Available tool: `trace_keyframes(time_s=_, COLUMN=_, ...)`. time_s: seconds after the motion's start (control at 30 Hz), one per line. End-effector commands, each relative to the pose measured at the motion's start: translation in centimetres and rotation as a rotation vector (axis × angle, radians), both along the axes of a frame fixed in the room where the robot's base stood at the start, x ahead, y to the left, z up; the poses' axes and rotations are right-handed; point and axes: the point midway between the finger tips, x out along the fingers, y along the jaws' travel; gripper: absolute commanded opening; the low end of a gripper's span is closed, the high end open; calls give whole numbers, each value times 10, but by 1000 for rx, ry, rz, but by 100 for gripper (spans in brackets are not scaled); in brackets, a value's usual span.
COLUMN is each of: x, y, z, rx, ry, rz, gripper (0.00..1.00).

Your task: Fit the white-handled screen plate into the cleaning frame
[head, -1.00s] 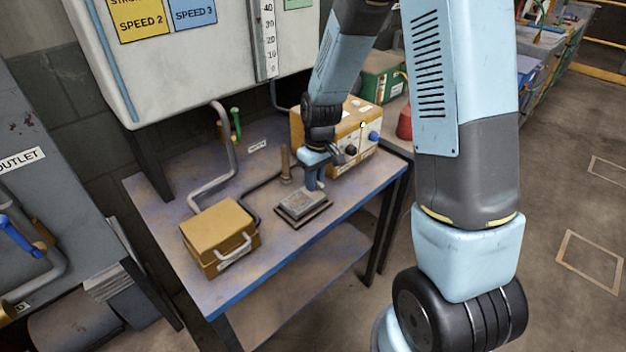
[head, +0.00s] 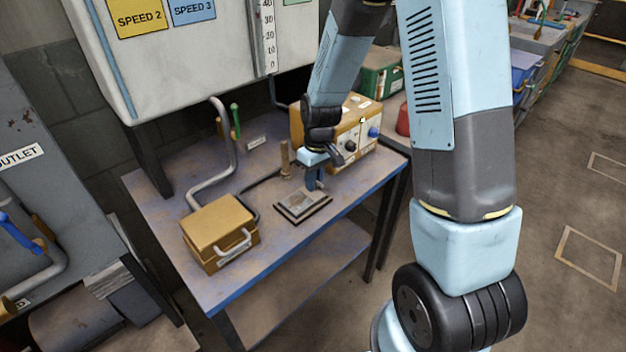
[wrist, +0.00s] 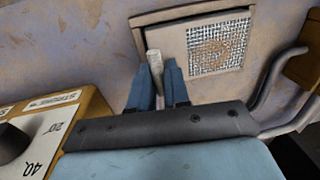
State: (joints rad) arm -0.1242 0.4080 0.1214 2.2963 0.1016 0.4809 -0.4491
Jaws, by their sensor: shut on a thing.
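The screen plate (head: 300,202) lies low and looks flat within the dark-edged cleaning frame (head: 318,213) on the bench. In the wrist view its square mesh (wrist: 216,46) and pale handle (wrist: 154,65) show clearly. The frame's raised rim (wrist: 190,13) runs along the plate's edge there. My gripper (head: 317,184) stands over the plate's right side. In the wrist view its two blue fingers (wrist: 157,84) are shut on the handle. My gripper body hides the plate's near edge, so I cannot tell whether it is fully seated on that side.
A tan box (head: 220,232) with a metal handle stands left on the bench (head: 160,205). An orange control box (head: 350,130) with knobs is close behind my gripper. A short brown post (head: 285,160) stands behind the frame. A grey pipe (head: 228,150) bends down at the left.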

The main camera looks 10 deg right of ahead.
Motion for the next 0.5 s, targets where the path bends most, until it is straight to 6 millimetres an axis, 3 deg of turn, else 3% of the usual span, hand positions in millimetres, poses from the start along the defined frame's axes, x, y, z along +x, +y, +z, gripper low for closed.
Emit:
trace_keyframes(time_s=0.23, x=0, y=0, z=0, rx=0, ry=0, rz=0, gripper=0)
trace_keyframes(time_s=0.27, x=0, y=0, z=0, rx=0, ry=0, rz=0, gripper=19)
trace_keyframes(time_s=0.5, x=0, y=1, z=0, rx=0, ry=0, rz=1, gripper=42)
